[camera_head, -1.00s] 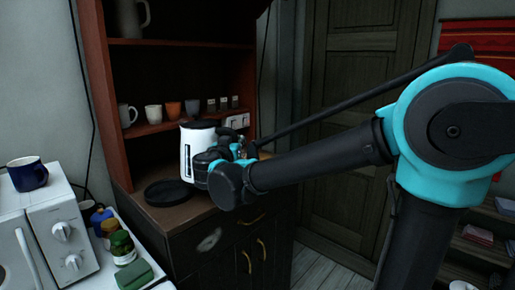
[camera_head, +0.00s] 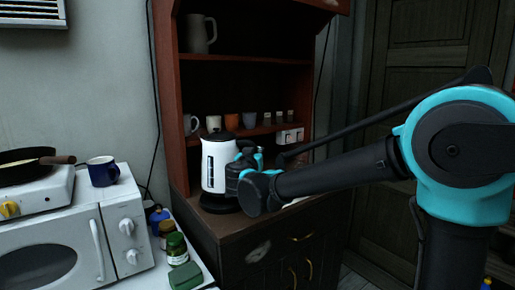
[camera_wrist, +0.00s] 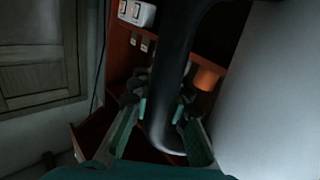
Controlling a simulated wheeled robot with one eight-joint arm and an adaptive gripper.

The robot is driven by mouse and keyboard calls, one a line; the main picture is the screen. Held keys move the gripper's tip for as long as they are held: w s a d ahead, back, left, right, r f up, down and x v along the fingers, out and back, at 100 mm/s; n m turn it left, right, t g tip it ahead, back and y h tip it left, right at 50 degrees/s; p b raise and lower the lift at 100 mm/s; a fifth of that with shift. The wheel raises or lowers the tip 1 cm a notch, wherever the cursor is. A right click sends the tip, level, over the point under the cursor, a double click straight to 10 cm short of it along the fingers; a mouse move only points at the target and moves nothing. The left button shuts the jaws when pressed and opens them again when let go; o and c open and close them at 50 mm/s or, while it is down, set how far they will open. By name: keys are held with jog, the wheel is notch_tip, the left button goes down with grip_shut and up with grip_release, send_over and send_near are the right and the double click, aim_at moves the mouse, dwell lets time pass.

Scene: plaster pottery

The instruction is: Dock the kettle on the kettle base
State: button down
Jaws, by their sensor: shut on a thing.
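The white kettle (camera_head: 216,166) with a black lid stands upright at the cabinet counter in the head view. The black round kettle base (camera_head: 217,206) shows directly below it, its front rim visible. I cannot tell whether the kettle's bottom touches the base or is slightly above it. My gripper (camera_head: 243,168) is at the kettle's right side, shut on its handle. In the wrist view the black handle (camera_wrist: 172,75) runs between the fingers of my gripper (camera_wrist: 161,112), and the pale kettle body (camera_wrist: 268,95) fills the right side.
The shelf behind holds several cups (camera_head: 231,122) and a grey jug (camera_head: 201,34). Left of the cabinet are a microwave (camera_head: 60,245), a blue mug (camera_head: 103,171) and jars (camera_head: 177,248). The dark counter (camera_head: 240,224) is clear in front of the base.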

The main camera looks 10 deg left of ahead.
jog(key=shift+f, duration=2.25)
dwell(0.7)
jog(key=c, duration=1.7)
grip_release()
jog(key=shift+s, duration=0.1)
jog(key=s, duration=1.1)
jog(key=shift+d, duration=0.25)
